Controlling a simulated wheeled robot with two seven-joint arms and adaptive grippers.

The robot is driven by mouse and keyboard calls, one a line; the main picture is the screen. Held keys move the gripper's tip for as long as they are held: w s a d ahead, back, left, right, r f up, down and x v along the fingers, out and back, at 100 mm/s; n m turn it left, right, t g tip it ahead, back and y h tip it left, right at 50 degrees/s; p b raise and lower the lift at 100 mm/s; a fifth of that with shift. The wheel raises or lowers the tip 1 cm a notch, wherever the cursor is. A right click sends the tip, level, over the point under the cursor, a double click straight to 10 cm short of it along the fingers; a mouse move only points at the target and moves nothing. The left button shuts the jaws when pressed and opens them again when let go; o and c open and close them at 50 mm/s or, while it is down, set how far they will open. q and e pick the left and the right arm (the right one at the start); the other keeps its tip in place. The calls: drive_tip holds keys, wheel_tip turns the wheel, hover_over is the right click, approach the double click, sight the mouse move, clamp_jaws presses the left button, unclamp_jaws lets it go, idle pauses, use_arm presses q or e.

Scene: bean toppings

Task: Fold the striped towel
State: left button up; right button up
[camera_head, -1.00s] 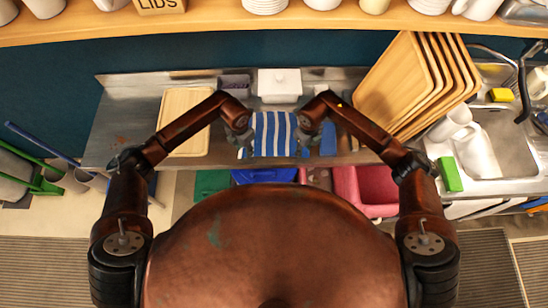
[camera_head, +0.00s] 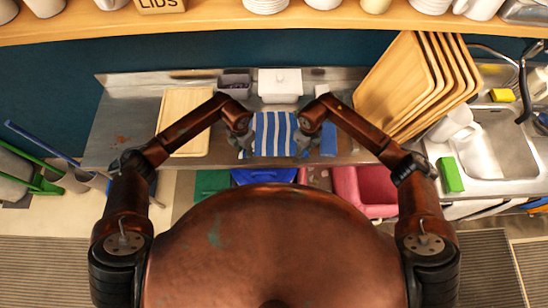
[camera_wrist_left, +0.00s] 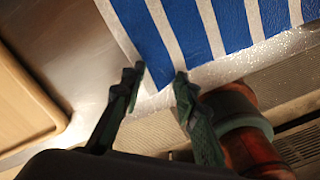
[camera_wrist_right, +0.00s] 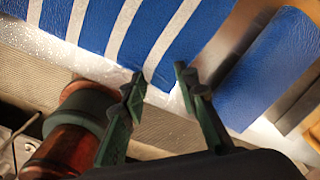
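The striped towel (camera_head: 273,134), blue and white, lies flat on the steel counter near its front edge, between my two grippers. My left gripper (camera_head: 243,146) is at the towel's front left corner. In the left wrist view its fingertips (camera_wrist_left: 157,78) stand apart, with the towel's corner (camera_wrist_left: 190,30) between or just beyond them. My right gripper (camera_head: 303,146) is at the front right corner. In the right wrist view its fingertips (camera_wrist_right: 160,76) stand apart, close to the towel's corner (camera_wrist_right: 190,30). I cannot tell whether either gripper touches the cloth.
A plain blue item (camera_head: 328,140) lies right of the towel. A wooden board (camera_head: 184,115) lies left. A white lidded dish (camera_head: 280,86) and a grey container (camera_head: 235,84) stand behind. Tilted wooden trays (camera_head: 400,80) and a sink (camera_head: 500,145) are at right.

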use_arm(q)
drive_tip(key=shift+f, duration=0.2)
clamp_jaws()
use_arm(e)
drive_tip(key=shift+f, duration=0.2)
clamp_jaws()
use_arm(q)
drive_tip(key=shift+s+a, duration=0.1)
use_arm(e)
drive_tip(key=shift+s+d+f, duration=0.1)
idle(1.3)
